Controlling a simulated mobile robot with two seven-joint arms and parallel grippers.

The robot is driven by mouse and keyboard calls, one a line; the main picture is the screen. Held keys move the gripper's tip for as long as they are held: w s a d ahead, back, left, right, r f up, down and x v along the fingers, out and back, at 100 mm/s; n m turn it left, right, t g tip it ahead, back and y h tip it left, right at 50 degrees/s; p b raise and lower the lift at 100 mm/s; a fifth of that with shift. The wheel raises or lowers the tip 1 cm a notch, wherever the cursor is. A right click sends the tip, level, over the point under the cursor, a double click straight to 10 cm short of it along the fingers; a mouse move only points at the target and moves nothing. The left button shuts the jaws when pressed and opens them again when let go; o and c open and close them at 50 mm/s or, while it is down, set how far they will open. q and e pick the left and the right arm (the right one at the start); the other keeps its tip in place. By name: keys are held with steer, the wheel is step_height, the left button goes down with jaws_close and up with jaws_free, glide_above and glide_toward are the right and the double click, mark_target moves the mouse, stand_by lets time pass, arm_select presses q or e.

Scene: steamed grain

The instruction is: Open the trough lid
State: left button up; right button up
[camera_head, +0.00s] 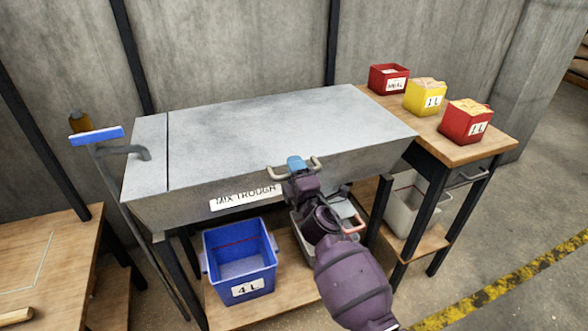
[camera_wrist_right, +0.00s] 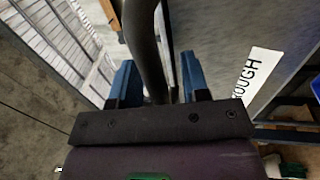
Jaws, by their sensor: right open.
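The mix trough (camera_head: 345,165) is a grey metal trough on a dark frame, with a white "MIX TROUGH" label (camera_head: 232,200) on its front. Its lid (camera_head: 270,125) is a wide grey plate lying flat and shut over the top. A pale bar handle (camera_head: 278,173) sticks out at the lid's front edge. My right gripper (camera_head: 296,163) is at this handle, its blue fingers open. In the right wrist view a dark bar (camera_wrist_right: 148,45) runs between the two open fingers (camera_wrist_right: 158,80); I cannot tell whether they touch it. My left gripper is not in view.
A blue "4 L" bin (camera_head: 240,262) stands on the shelf below. A side table (camera_head: 455,148) at right holds two red boxes and a yellow box. A blue-headed long tool (camera_head: 97,136) stands at the left. A wooden table (camera_head: 50,255) is at lower left. The wall is close behind.

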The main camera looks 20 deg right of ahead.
steer(key=shift+w, duration=0.25)
jaws_close()
steer(key=shift+r, duration=0.1)
